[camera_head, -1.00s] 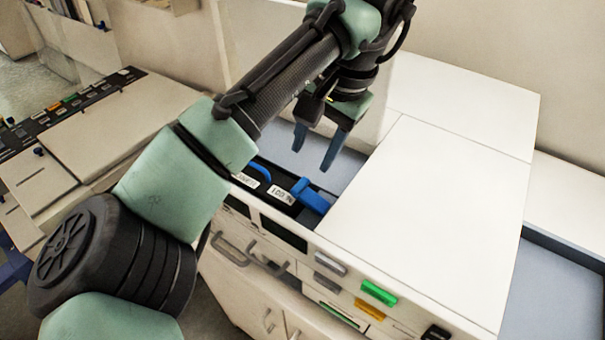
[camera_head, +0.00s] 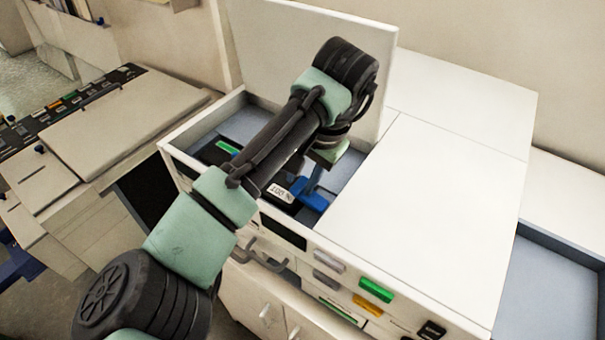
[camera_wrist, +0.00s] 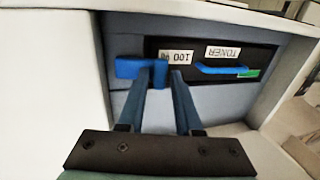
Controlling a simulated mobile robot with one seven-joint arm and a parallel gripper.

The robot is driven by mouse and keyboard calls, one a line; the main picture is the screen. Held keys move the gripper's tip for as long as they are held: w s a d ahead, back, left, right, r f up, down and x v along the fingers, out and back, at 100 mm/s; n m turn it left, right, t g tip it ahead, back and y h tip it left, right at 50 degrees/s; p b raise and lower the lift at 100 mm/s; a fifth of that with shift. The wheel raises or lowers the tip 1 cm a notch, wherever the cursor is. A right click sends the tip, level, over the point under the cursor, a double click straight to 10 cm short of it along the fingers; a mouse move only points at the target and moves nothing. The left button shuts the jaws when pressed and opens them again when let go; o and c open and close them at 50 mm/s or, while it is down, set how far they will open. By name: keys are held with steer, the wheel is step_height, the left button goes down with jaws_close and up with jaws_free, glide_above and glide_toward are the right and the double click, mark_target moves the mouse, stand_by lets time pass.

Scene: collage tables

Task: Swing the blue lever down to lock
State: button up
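The blue lever (camera_head: 310,196) sits inside the open bay of the white machine, beside a black toner unit (camera_wrist: 212,55). In the wrist view, the lever (camera_wrist: 136,68) has a wide block at left and a narrower part reaching right, toward the fingertips. My gripper (camera_wrist: 163,82) is at the lever, its two blue-grey fingers apart with the narrow part showing between or just behind their tips. Whether they touch it is unclear. In the head view, my arm hides part of the bay and most of my gripper (camera_head: 312,178).
A raised white lid (camera_head: 270,40) stands behind the bay. A flat white top (camera_head: 420,190) lies right of it. The toner unit carries a blue handle (camera_wrist: 222,69) and white labels. Coloured buttons (camera_head: 376,290) line the front panel. The bay walls are close around my gripper.

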mark_target(296, 183)
jaws_close()
steer(key=shift+w+a+g+h+p, duration=0.1)
steer(key=shift+g+h+p, duration=0.2)
steer(key=shift+h+p, duration=0.15)
steer(key=shift+w+a+f+g+h+p, duration=0.15)
steer(key=shift+a+f+g+h+p, duration=0.05)
steer(key=shift+f+g+h+p, duration=0.2)
steer(key=shift+w+a+f+g+h+p, duration=0.2)
steer(key=shift+g+h, duration=0.1)
steer(key=shift+h, duration=0.15)
steer(key=shift+o, duration=1.9)
jaws_free()
steer(key=shift+s, duration=0.1)
step_height(296, 183, up, 13)
steer(key=b, duration=0.1)
steer(key=shift+b, duration=0.3)
